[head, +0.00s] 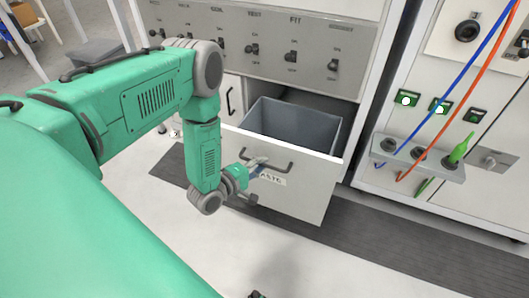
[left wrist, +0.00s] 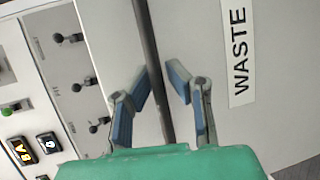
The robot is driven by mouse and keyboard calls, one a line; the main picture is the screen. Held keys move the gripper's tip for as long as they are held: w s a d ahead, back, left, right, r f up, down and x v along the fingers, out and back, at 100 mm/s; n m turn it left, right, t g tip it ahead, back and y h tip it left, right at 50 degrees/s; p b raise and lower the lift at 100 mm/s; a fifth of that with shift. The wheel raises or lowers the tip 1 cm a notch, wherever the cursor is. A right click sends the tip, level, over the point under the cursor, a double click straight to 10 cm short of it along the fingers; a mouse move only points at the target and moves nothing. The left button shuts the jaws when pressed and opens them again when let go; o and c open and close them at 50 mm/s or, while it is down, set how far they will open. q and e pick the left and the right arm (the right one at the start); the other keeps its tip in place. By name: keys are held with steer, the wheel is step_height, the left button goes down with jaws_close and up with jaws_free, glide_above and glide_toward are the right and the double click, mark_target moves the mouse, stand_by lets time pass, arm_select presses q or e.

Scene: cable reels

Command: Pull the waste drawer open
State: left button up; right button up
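The waste drawer (head: 305,190) stands pulled out of the white cabinet, with a grey bin (head: 292,128) showing inside it. Its front has a dark bar handle (head: 278,167) and a WASTE label (left wrist: 239,55), partly covered in the head view. My left gripper (head: 258,165) is at the left part of the handle. In the left wrist view its two blue-padded fingers (left wrist: 158,72) lie on either side of the dark bar, close to it, and appear shut on it.
A switch panel (head: 262,45) is above the drawer. At the right, a cabinet carries green-lit switches (head: 440,106), blue and orange cables and a small shelf of sockets (head: 418,160). A dark mat (head: 390,245) lies on the floor. The light floor in front is clear.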

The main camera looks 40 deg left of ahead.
arm_select(q)
steer(key=shift+o, duration=0.7)
steer(key=shift+s, duration=0.2)
steer(key=v, duration=1.1)
steer(key=shift+s+a, duration=0.2)
steer(key=shift+s, duration=0.1)
steer(key=shift+f, duration=0.15)
